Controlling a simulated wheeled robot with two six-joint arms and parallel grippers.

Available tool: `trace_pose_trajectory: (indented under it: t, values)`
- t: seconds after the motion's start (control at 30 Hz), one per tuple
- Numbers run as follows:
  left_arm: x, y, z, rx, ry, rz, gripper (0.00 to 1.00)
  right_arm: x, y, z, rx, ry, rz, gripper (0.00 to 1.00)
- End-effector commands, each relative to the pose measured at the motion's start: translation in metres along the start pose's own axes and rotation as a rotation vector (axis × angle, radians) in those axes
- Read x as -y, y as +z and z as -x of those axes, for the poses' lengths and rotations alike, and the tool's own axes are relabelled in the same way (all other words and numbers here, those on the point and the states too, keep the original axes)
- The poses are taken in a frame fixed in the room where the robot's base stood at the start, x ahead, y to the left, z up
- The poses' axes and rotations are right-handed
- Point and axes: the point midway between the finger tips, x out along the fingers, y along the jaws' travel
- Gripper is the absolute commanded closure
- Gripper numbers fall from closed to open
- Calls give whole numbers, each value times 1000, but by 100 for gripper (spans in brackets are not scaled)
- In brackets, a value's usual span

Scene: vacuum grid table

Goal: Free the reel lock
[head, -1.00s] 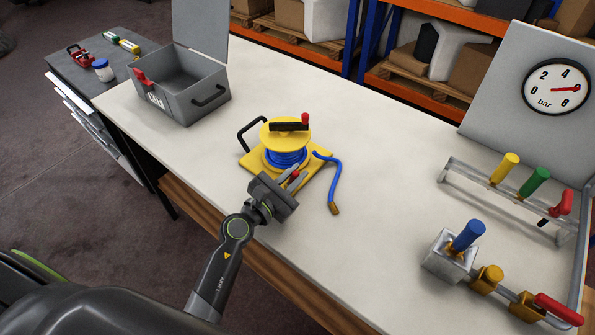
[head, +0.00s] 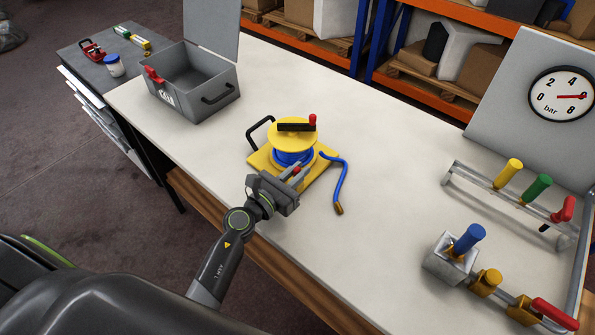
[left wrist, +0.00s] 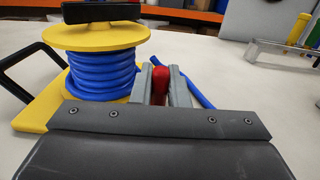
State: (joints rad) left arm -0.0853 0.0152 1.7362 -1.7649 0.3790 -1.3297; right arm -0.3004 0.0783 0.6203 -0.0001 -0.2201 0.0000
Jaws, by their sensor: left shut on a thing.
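The yellow hose reel (head: 293,133) is wound with blue hose (head: 290,158) and stands on a yellow base plate with a black handle. It has a black crank with a red knob on top. My left gripper (head: 296,171) is at the reel's front side, shut on a small red part, the reel lock (left wrist: 160,84). The left wrist view shows this red part between the two grey fingers, beside the wound hose. Its lower part is hidden by the gripper. The hose's loose end, with a brass tip (head: 338,209), lies on the table to the right. My right gripper is not in view.
An open grey box (head: 206,103) stands at the back left of the table (head: 390,180). On the right are a rail with yellow, green and red handles (head: 538,187), a metal block with a blue handle (head: 466,240), and a gauge (head: 562,93). The table's middle is clear.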

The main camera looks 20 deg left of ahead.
Motion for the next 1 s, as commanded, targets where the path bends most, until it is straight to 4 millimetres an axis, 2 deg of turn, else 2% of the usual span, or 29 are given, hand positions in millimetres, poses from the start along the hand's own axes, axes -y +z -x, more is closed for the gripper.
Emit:
trace_pose_trajectory:
  t: [0.1, 0.13, 0.3, 0.67, 0.77, 1.0]
  values:
    - [0, 0, 0, 1, 0, 2, 100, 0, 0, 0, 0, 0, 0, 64]
    - [0, 0, 0, 1, 0, 2, 84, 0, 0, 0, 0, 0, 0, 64]
    - [0, 0, 0, 1, 0, 1, 64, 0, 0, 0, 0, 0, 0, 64]
    - [0, -1, 5, 0, 0, 0, 64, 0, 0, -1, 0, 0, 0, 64]
    - [0, -2, 17, -1, 1, -1, 64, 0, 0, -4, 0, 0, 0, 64]
    - [0, -4, 67, -2, 1, -1, 64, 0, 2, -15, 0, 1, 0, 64]
